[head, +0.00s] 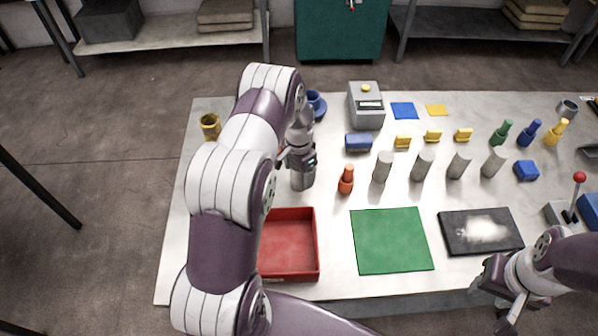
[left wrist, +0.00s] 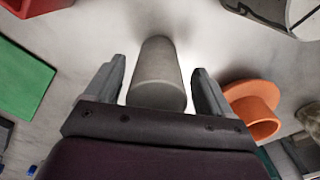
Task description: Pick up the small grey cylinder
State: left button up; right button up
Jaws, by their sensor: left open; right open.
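A small grey cylinder (left wrist: 157,75) stands between the two fingers of my left gripper (left wrist: 160,78) in the left wrist view, with a visible gap on each side. In the head view my left gripper (head: 300,166) points down over the table, and a grey cylinder (head: 302,181) shows just below it. The left gripper is open. Several more grey cylinders (head: 382,167) stand upright in a row to the right. My right gripper (head: 499,296) is open and empty near the table's front right edge.
A red tray (head: 317,245), a green mat (head: 391,241) and a dark pad (head: 480,231) lie in front. An orange bottle (head: 346,181) stands right of the left gripper. An orange flanged piece (left wrist: 257,110) is close to one finger in the wrist view.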

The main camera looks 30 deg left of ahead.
pick_arm(q)
jog(key=shift+d, duration=0.15)
jog(key=shift+c, duration=0.7)
jog(key=shift+s+r, duration=0.15)
jog(key=c, duration=1.4)
jog(key=shift+o, duration=0.2)
pick_arm(e)
jog(key=shift+s+d, duration=0.1)
jog(key=shift+s, duration=0.1)
